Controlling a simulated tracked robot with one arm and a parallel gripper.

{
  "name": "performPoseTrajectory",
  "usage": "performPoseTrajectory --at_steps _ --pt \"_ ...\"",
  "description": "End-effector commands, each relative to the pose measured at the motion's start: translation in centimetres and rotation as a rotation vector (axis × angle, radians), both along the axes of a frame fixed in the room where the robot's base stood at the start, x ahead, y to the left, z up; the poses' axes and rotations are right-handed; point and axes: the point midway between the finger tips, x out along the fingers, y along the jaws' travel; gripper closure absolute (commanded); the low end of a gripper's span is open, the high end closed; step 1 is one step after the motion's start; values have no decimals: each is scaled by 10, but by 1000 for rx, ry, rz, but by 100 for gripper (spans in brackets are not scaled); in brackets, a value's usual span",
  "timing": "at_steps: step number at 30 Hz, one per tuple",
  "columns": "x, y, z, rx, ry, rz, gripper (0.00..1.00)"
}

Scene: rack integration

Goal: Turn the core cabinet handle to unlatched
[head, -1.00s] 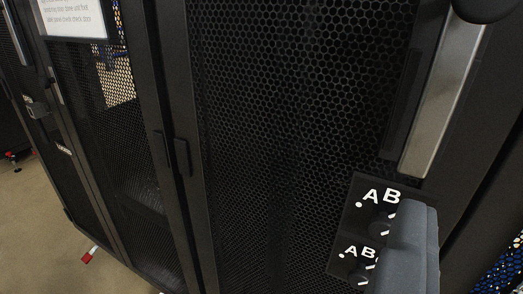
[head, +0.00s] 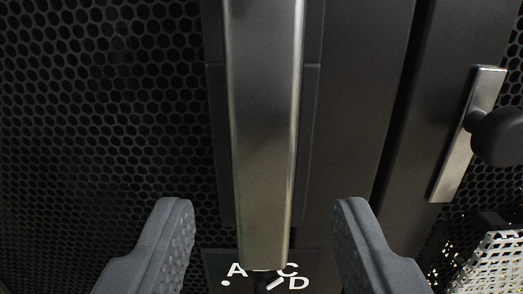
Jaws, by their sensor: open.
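A long metal cabinet handle (head: 264,130) runs upright down the middle of the head view, in a dark recess on a black cabinet door. Its top is cut off by the picture edge. My gripper (head: 262,208) is open, with one grey finger on each side of the handle's lower part in the picture. Gaps show between fingers and handle; I cannot tell the depth between them. No label in view names the cabinet.
A second, shorter metal handle (head: 468,135) with a round black knob (head: 500,136) stands to the right, across a dark door seam. Black perforated mesh (head: 100,120) fills the left side. A pale perforated piece (head: 492,262) shows at the lower right.

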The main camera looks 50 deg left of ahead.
Motion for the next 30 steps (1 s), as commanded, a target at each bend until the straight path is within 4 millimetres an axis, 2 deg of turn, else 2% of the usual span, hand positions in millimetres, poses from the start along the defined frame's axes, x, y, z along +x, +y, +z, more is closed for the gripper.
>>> performPoseTrajectory --at_steps 6,17,18,21,23,30 --pt "13 16 0 -1 -2 -1 55" --pt "15 20 0 -1 1 -1 55" --pt "15 20 0 -1 1 -1 58" --pt "15 20 0 -1 0 -1 86" --pt "15 20 0 -1 1 -1 100" --pt "15 20 1 3 5 -1 100"
